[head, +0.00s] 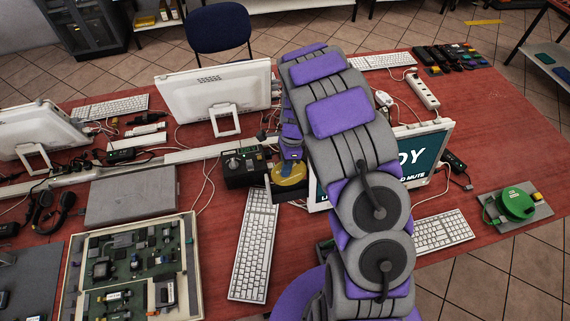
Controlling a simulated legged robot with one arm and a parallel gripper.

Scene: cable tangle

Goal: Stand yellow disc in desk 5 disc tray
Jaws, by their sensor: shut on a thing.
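The yellow disc (291,174) is near the middle of the head view, seen as a yellow oval with a blue patch at its upper edge. My gripper (289,160) points down just above it and is shut on the disc; the fingertips are small and partly hidden. A dark, shallow tray-like thing (283,197) shows around and below the disc, with a light edge. I cannot tell whether the disc touches it or hangs above it. My arm hides what lies to the right.
A black box with knobs (240,168) stands just left of the disc. A keyboard (254,244) lies in front. A monitor (428,150) stands behind my arm on the right. A green round thing (515,203) sits on a grey plate. Loose cables cross the red desk (210,240).

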